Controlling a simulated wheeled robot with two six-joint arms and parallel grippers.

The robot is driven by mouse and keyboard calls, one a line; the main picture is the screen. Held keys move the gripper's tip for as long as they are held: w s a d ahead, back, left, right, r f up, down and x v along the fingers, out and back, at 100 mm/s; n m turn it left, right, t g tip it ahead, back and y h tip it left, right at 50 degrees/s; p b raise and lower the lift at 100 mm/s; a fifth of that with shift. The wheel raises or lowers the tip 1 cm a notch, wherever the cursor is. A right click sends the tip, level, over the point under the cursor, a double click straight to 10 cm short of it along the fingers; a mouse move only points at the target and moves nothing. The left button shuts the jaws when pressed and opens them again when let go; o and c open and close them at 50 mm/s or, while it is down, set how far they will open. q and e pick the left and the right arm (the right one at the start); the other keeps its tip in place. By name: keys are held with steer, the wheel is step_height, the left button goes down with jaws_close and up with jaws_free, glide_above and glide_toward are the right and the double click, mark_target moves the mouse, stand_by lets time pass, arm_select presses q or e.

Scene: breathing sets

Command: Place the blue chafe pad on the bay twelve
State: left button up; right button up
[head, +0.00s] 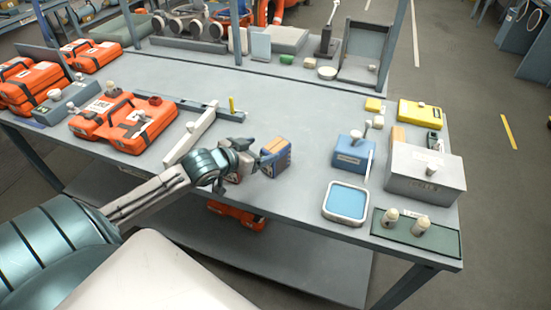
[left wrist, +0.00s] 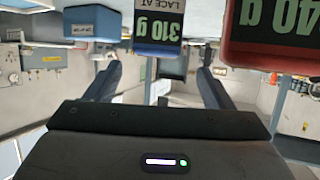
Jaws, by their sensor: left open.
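A small block with blue sides and a tan top (head: 276,157) stands on the grey bench; it seems to be the blue chafe pad, though I cannot be sure. In the left wrist view a blue block with a "310 g" label (left wrist: 157,27) shows at the top, between the finger lines and beyond the tips. My left gripper (head: 251,153) is open and empty, just left of the block and apart from it. A red block labelled "340 g" (left wrist: 272,38) is beside it, partly hidden behind my gripper in the head view. I cannot make out which place is bay twelve.
A blue box (head: 352,154), a blue-floored tray (head: 346,202) and a green mat with two pale knobs (head: 440,240) are to the right. A grey box (head: 425,178) stands behind the mat. Orange cases (head: 125,125) are left. The bench middle is fairly clear.

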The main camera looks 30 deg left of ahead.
mark_target(274, 146)
arm_select(q)
steer(key=shift+w+d+f, duration=0.15)
steer(key=shift+w+d, duration=0.05)
steer(key=shift+w, duration=0.25)
steer(key=shift+w+d+f, duration=0.1)
steer(key=shift+w+d, duration=0.05)
steer(key=shift+w, duration=0.25)
steer(key=shift+p+x, duration=0.6)
steer(key=shift+x, duration=1.25)
steer(key=shift+f, duration=0.1)
jaws_close()
